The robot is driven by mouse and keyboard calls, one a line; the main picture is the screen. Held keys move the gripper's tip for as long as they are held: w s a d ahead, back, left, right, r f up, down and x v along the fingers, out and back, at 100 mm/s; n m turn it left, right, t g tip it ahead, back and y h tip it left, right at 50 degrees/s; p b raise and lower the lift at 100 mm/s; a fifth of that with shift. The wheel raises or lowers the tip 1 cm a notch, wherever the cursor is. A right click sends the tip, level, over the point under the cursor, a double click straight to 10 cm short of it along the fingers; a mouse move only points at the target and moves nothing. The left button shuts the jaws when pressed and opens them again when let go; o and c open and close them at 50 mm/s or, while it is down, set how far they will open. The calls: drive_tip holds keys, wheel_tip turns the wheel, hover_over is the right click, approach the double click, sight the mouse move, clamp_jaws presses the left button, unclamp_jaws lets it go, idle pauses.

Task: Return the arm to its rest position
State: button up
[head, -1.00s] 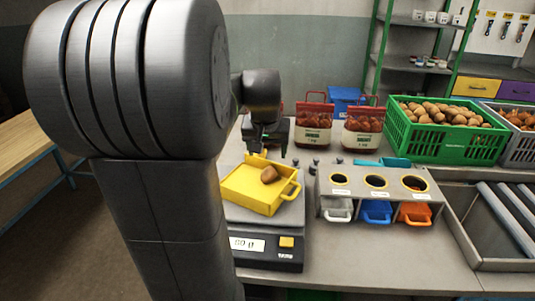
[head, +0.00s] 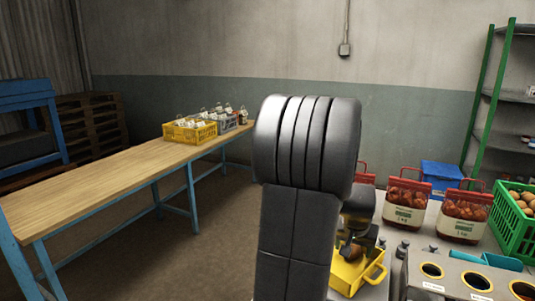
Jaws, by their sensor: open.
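My arm stands upright in the middle of the head view, its thick grey joint in front of the work counter. My gripper (head: 351,247) shows only partly at the arm's right edge, small and dark, just above the yellow scoop tray (head: 368,276). Its jaws are open. A brown item shows by the jaws over the tray, and I cannot tell whether they touch it. The left part of the tray and the scale under it are hidden by my arm or cut off by the frame.
Filled sacks (head: 405,205) stand behind the tray, with a blue bin (head: 442,176) and a green crate of potatoes (head: 518,237) at right. A holder with round holes (head: 450,279) stands at lower right. A wooden table (head: 100,190) with a yellow crate (head: 188,132) is at left, with open floor between.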

drive_tip(key=shift+b+x, duration=0.3)
drive_tip(key=shift+x, duration=0.45)
drive_tip(key=shift+s+r, duration=0.1)
drive_tip(key=shift+r, duration=1.75)
drive_tip(key=shift+f, duration=0.1)
